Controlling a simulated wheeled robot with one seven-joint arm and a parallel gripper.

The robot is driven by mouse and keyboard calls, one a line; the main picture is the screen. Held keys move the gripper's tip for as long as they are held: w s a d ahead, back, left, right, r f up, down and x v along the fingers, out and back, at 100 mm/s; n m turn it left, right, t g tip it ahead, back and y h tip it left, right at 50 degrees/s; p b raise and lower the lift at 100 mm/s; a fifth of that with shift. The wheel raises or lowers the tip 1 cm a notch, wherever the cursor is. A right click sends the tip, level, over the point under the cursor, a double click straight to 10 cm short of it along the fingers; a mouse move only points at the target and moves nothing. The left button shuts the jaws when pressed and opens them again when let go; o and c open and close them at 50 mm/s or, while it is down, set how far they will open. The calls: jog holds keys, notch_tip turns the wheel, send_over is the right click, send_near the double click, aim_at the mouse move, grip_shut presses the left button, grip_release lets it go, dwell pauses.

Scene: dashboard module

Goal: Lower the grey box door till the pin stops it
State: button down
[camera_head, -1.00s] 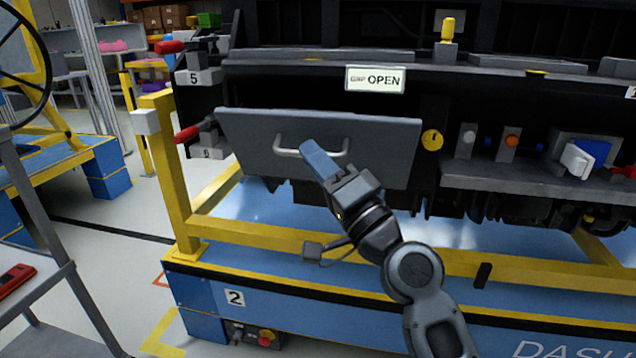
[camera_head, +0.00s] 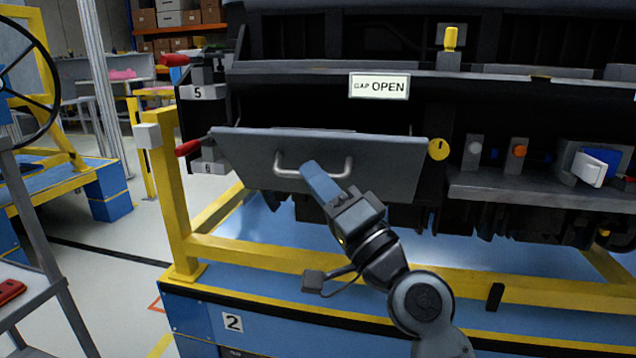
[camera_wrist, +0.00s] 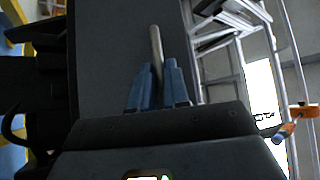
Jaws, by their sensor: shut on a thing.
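The grey box door (camera_head: 395,165) hangs on the front of the dark dashboard module, tilted with its top edge out from the module. A light metal bar handle (camera_head: 285,172) crosses its front. My gripper (camera_head: 312,172) is shut on the handle, near its middle. In the wrist view, the blue fingers of my gripper (camera_wrist: 160,85) close on both sides of the handle bar (camera_wrist: 156,45), with the door panel (camera_wrist: 115,50) behind. A sign reading "GAP OPEN" (camera_head: 379,86) is above the door. I cannot make out the stop pin.
A yellow round knob (camera_head: 438,149) sits close to the door's right edge. Red-tipped levers (camera_head: 188,147) stand at its left. A yellow frame rail (camera_head: 260,258) runs below, over the blue base (camera_head: 290,318). Open space lies between door and rail.

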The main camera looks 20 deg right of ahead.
jog(key=shift+d+f, duration=0.1)
jog(key=shift+f, duration=0.1)
jog(key=c, duration=1.2)
grip_release()
jog(key=shift+r, duration=0.1)
jog(key=shift+o, duration=0.2)
jog(key=b+v, duration=0.2)
jog(key=v, duration=0.5)
jog(key=shift+s+f, duration=0.2)
jog(key=shift+s, duration=0.1)
